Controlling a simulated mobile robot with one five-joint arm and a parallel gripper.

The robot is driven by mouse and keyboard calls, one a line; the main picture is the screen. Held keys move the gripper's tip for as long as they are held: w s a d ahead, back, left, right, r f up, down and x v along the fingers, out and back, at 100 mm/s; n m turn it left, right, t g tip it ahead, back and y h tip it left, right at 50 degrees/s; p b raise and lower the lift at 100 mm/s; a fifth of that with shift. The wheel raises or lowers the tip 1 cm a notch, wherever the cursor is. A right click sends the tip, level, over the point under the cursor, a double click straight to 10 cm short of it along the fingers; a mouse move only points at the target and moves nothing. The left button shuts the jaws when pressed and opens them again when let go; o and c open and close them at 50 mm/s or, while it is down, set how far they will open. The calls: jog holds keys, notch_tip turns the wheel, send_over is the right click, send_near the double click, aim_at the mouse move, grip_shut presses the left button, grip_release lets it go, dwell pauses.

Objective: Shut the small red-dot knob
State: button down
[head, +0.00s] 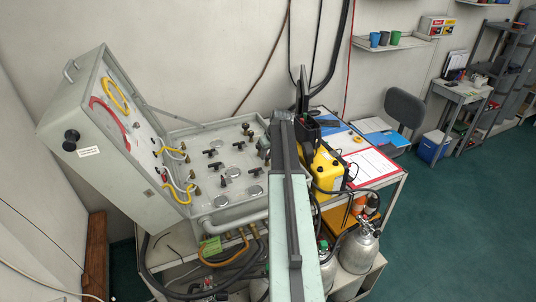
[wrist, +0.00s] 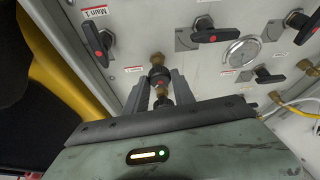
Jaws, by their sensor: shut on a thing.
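The small dark knob (wrist: 157,74) with a red mark shows in the wrist view between my two grey fingers, with brass fittings above and below it. My gripper (wrist: 160,84) is shut on this knob, with one finger on each side. The fingers hide part of its sides. In the head view my arm runs up to the right side of the grey panel (head: 208,183), and the knob cannot be made out there.
In the wrist view, larger red-dot handles stand close by: one at upper left (wrist: 100,40), one at upper middle (wrist: 208,34). A gauge (wrist: 241,51) lies to the right. In the head view a yellow case (head: 327,170) stands right of my arm.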

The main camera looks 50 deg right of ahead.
jog(key=m+h, duration=0.1)
jog(key=m, duration=0.1)
jog(key=m+h, duration=0.1)
jog(key=m, duration=0.2)
jog(key=shift+w+a+m+g, duration=0.1)
jog(key=shift+a+m+g, duration=0.05)
jog(key=shift+m+g, duration=0.2)
jog(key=m+g, duration=0.1)
jog(key=m, duration=0.1)
jog(key=m+h, duration=0.1)
jog(key=m, duration=0.1)
jog(key=shift+m+g, duration=0.25)
jog(key=shift+g, duration=0.1)
jog(key=c, duration=1.1)
grip_release()
jog(key=shift+a, duration=0.1)
